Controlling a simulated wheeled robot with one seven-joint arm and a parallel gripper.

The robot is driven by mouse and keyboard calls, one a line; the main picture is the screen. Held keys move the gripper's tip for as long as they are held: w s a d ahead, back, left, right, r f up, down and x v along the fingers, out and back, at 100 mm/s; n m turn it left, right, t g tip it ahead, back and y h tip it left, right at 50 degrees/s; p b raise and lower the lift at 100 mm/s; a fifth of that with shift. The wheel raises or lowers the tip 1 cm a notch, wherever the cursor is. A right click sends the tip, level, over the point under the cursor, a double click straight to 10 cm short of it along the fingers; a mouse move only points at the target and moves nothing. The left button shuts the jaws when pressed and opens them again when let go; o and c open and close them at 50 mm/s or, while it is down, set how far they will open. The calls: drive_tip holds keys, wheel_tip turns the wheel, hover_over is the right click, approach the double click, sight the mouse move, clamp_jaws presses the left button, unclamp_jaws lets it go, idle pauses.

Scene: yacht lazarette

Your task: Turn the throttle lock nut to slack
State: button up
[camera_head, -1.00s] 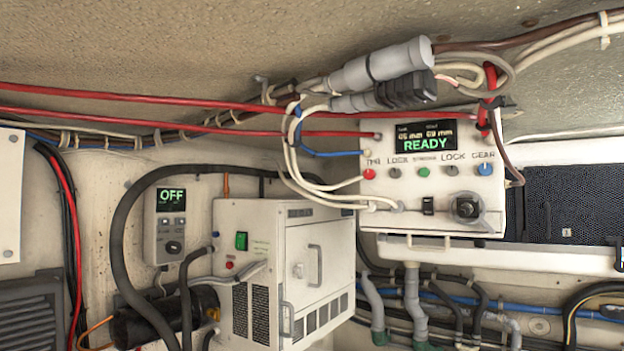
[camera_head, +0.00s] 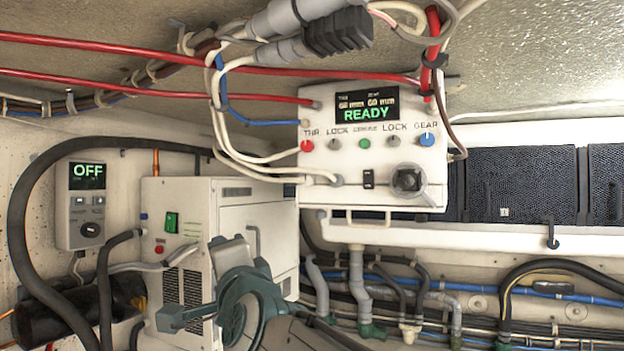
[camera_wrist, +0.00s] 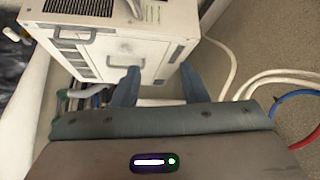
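The control box (camera_head: 311,196) hangs on the wall in the head view, its screen reading READY. Below the screen is a row of small controls. The throttle lock nut (camera_head: 334,145) is the small grey knob under the left LOCK label, beside the red THR knob (camera_head: 307,146). Its exact turn is too small to read. My arm (camera_head: 245,295) shows low in the head view, below and left of the control box, well apart from the nut. In the wrist view my gripper (camera_wrist: 158,80) has its two fingers apart with nothing between them.
A white cabinet (camera_head: 270,214) stands behind my arm; it also shows in the wrist view (camera_wrist: 118,45). White cables (camera_head: 225,130) loop past the box's left side, and red cables (camera_head: 200,83) cross above. A second grey LOCK knob (camera_head: 393,142) sits near the blue GEAR knob (camera_head: 426,139).

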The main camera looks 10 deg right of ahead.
wheel_tip(320, 180, up, 16)
drive_tip(key=s+m+t+h+b, duration=0.15)
drive_tip(key=m+t+h, duration=0.7)
drive_tip(key=m, duration=1.05)
drive_tip(key=m+g+h+b, duration=0.1)
drive_tip(key=m+g+h, duration=1.3)
drive_tip(key=m, duration=1.1)
approach(333, 146)
drive_tip(key=p+x, duration=0.4)
drive_tip(key=x, duration=0.3)
drive_tip(key=shift+r+p, duration=0.2)
drive_tip(key=shift+p, duration=0.1)
drive_tip(key=shift+w+d, duration=0.35)
drive_tip(key=shift+d, duration=0.1)
clamp_jaws()
